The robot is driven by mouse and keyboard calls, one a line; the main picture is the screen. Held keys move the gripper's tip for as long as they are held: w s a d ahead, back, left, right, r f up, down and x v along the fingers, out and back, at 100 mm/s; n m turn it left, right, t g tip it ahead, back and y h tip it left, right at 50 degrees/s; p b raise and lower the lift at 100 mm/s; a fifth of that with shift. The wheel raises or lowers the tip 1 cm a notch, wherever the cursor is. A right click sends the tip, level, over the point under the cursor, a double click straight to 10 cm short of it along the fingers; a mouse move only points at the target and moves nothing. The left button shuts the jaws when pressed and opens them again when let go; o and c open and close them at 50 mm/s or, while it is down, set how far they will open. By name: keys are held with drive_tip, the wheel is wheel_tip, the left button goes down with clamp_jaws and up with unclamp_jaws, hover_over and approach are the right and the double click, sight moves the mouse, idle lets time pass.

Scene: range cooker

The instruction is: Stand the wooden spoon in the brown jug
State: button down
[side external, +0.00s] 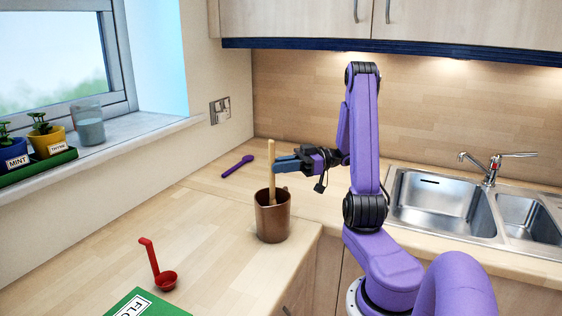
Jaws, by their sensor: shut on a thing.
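The brown jug (271,222) stands upright on the wooden worktop, near its inner corner. The wooden spoon (271,160) is near upright, with its handle rising above the jug's rim and its lower part inside the jug. The spoon's lower end is hidden by the jug wall. My gripper (276,162) comes in from the right, just above the rim, and is shut on the spoon's handle. I cannot tell whether the spoon touches the jug's bottom.
A red ladle (166,279) and a green flour box (146,304) are at the front left. A purple spoon (238,166) lies behind the jug. A sink (440,205) is at the right. The worktop left of the jug is clear.

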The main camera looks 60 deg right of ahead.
drive_tip(key=shift+f, duration=0.1)
drive_tip(key=c, duration=0.9)
unclamp_jaws()
drive_tip(key=shift+c, duration=0.2)
drive_tip(key=v, duration=1.7)
drive_tip(key=shift+s, duration=0.2)
drive_tip(key=shift+w+d, duration=0.1)
